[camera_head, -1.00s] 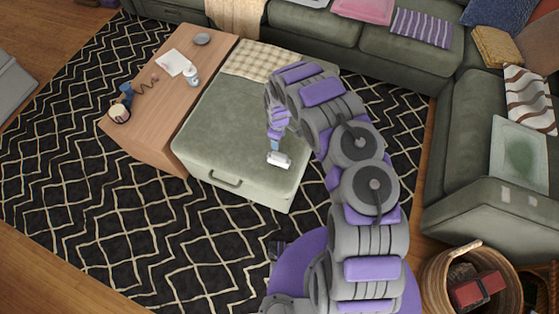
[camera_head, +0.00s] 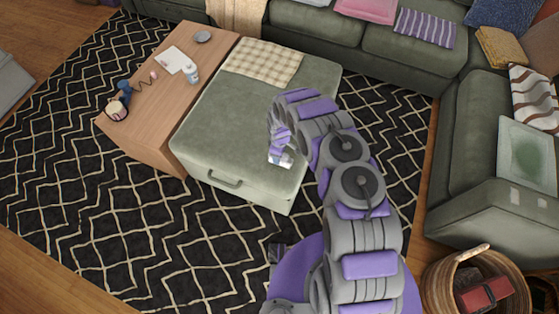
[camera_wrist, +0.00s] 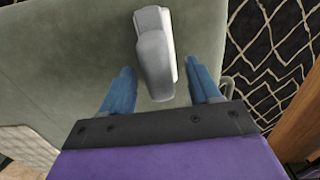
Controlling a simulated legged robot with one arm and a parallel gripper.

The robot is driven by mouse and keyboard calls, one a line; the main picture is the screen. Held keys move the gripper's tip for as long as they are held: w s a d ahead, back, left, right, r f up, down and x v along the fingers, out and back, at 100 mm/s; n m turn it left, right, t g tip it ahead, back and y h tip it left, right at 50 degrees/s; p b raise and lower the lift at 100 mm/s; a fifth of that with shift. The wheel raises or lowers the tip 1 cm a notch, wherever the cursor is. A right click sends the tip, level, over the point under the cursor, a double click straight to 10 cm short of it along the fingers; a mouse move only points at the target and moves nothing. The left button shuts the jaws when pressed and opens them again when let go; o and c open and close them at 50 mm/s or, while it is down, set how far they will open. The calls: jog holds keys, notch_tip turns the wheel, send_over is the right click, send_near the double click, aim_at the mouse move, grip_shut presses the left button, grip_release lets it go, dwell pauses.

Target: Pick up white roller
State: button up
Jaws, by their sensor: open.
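The white roller (camera_wrist: 156,55) lies on the green ottoman (camera_wrist: 60,60) in the wrist view, its near end just between and ahead of my blue fingertips. In the head view a pale part of the roller (camera_head: 285,161) shows right beneath my gripper (camera_head: 276,152), near the ottoman's front edge. My gripper (camera_wrist: 160,90) is open, with one finger on each side of the roller's near end. I see a gap on both sides, so the fingers do not appear to touch it.
A wooden table (camera_head: 150,100) with a white bottle (camera_head: 192,75), paper and several small items adjoins the ottoman's left side. A checkered cloth (camera_head: 262,62) lies on the ottoman's back. A green sectional (camera_head: 395,50) stands behind and right. A basket (camera_head: 440,290) is at lower right.

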jog(key=shift+d+f, duration=0.15)
jog(key=shift+f, duration=0.3)
jog(key=shift+d+r, duration=0.1)
jog(key=shift+d, duration=0.15)
jog(key=shift+a, duration=0.3)
jog(key=c, duration=0.7)
jog(key=shift+d, duration=0.2)
grip_shut()
notch_tip(320, 180, up, 10)
jog(key=p, duration=0.3)
